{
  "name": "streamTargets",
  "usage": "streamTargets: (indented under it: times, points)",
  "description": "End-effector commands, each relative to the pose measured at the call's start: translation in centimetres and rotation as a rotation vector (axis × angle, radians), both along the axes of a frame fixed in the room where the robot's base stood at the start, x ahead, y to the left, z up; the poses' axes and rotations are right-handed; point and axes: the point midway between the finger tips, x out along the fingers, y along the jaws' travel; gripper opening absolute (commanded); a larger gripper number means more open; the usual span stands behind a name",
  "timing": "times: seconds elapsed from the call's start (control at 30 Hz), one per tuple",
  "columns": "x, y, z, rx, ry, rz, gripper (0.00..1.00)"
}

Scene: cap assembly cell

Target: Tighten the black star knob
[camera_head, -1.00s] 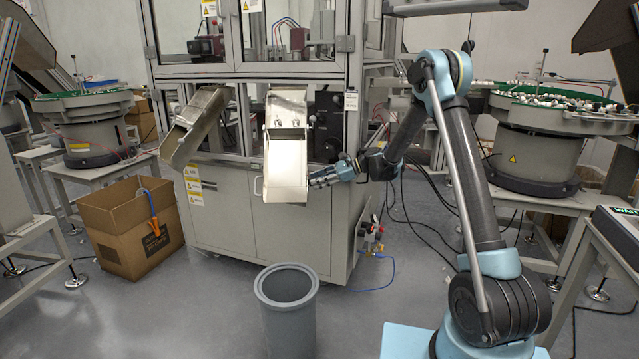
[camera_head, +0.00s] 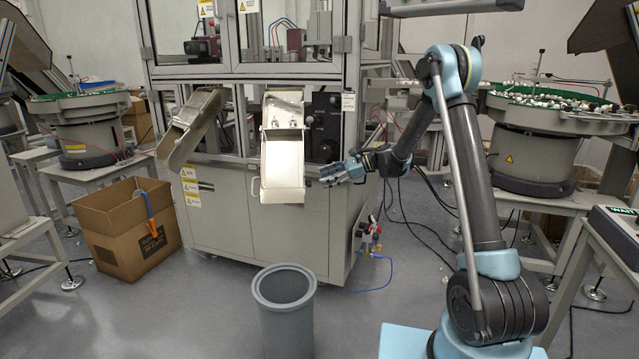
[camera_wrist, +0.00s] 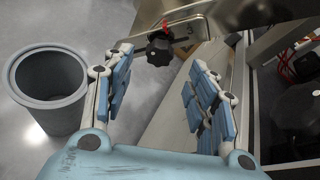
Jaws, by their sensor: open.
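The black star knob (camera_wrist: 158,50) shows near the top middle of the wrist view, on a dark stem below a metal bracket or handle. It lies ahead of my gripper (camera_wrist: 160,68), seen between its two blue-padded fingers, which are apart with nothing held. In the head view my gripper (camera_head: 330,174) is just right of the pale middle chute (camera_head: 283,180), in front of the machine cabinet. I cannot make out the knob in the head view.
A grey bin (camera_head: 285,312) stands on the floor in front; it also shows in the wrist view (camera_wrist: 48,90). A cardboard box (camera_head: 125,228) is at left. A second chute (camera_head: 190,125) hangs left of the middle one. A feeder bowl (camera_head: 550,110) stands at right.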

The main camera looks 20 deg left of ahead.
Motion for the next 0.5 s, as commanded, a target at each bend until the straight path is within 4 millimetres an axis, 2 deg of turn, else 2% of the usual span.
streamTargets:
  times: [0.2,0.5]
  points:
    - [0.8,-3.8,1.5,0.0,0.001,-0.003,0.53]
    - [1.3,-6.2,2.5,0.0,0.0,0.0,0.53]
